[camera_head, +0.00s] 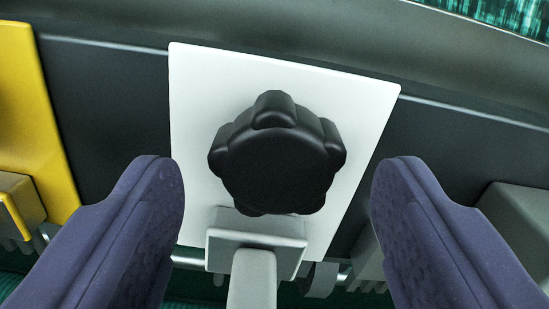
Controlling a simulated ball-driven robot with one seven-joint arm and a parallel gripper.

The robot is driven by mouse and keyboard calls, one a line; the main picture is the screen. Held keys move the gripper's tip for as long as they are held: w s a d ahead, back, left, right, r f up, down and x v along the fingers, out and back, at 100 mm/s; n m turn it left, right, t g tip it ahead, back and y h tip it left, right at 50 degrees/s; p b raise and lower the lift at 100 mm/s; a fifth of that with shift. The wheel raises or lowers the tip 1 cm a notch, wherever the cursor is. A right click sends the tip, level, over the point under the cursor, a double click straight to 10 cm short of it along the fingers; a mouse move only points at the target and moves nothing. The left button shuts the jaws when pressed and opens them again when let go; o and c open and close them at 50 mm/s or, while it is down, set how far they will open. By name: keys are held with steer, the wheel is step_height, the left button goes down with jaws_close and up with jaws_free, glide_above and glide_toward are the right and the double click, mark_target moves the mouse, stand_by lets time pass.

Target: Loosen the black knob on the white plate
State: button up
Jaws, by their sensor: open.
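The black knob (277,158) has a lobed rim and stands out from the white plate (202,100) in the middle of the view. The plate is tilted in the picture, and its lower part is partly covered by a grey block. My gripper (277,185) shows as two purple fingers, one left and one right of the knob. The fingers are open and wide apart. A gap shows between each finger and the knob, and nothing is held.
A grey block with a bar (254,250) sits just below the knob. A yellow panel (30,110) with a yellow-and-grey fitting (20,205) is at the left edge. Another grey block (515,215) is at the right. A dark panel lies behind the plate.

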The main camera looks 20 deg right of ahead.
mark_target(277, 160)
steer(key=shift+m, duration=1)
steer(key=shift+w, duration=0.15)
steer(key=shift+p+x, duration=0.45)
steer(key=shift+x, duration=0.7)
